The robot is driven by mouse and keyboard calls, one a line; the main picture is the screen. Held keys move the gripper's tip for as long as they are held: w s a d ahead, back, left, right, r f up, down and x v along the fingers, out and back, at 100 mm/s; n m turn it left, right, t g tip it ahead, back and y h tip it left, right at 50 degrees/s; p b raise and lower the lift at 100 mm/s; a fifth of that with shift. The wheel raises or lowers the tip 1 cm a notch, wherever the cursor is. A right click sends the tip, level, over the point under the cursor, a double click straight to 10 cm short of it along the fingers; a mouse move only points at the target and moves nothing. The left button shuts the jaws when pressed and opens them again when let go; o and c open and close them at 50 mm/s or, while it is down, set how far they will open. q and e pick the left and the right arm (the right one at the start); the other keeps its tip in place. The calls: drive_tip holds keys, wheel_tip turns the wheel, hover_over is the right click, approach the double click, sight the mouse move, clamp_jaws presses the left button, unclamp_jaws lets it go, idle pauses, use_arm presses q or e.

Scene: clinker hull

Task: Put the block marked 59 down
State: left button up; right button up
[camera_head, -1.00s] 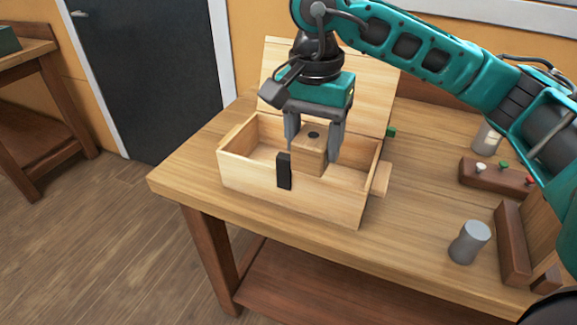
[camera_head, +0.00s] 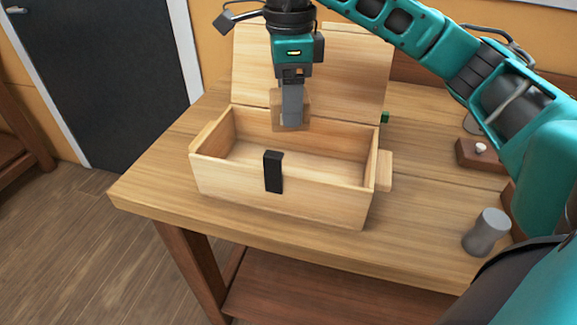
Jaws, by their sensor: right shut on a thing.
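My right gripper (camera_head: 291,112) is shut on a wooden block (camera_head: 278,122) and holds it upright over the back part of an open wooden box. The gripper is seen edge-on, and its near finger hides much of the block; no number can be read on it. The box (camera_head: 320,202) stands on the workbench with its lid (camera_head: 345,85) raised at the back. The visible inside of the box is empty. A black latch (camera_head: 273,172) is on its front wall. My left gripper is out of view.
The workbench top (camera_head: 160,165) is clear to the left of the box. A grey cylinder (camera_head: 486,233) stands on the right. Behind it is a dark wooden piece with a pale knob (camera_head: 480,148). My right arm covers the bench's right side.

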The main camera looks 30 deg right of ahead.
wheel_tip(320, 180, down, 7)
drive_tip(key=shift+f+b, duration=0.2)
drive_tip(key=shift+b, duration=0.2)
wheel_tip(320, 180, down, 4)
drive_tip(key=shift+f, duration=0.45)
use_arm(q)
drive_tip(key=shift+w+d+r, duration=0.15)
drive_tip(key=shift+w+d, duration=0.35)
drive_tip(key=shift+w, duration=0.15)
drive_tip(key=shift+b, duration=0.3)
use_arm(e)
drive_tip(key=shift+f, duration=0.2)
drive_tip(key=o, duration=1.1)
drive_tip(key=shift+r, duration=0.1)
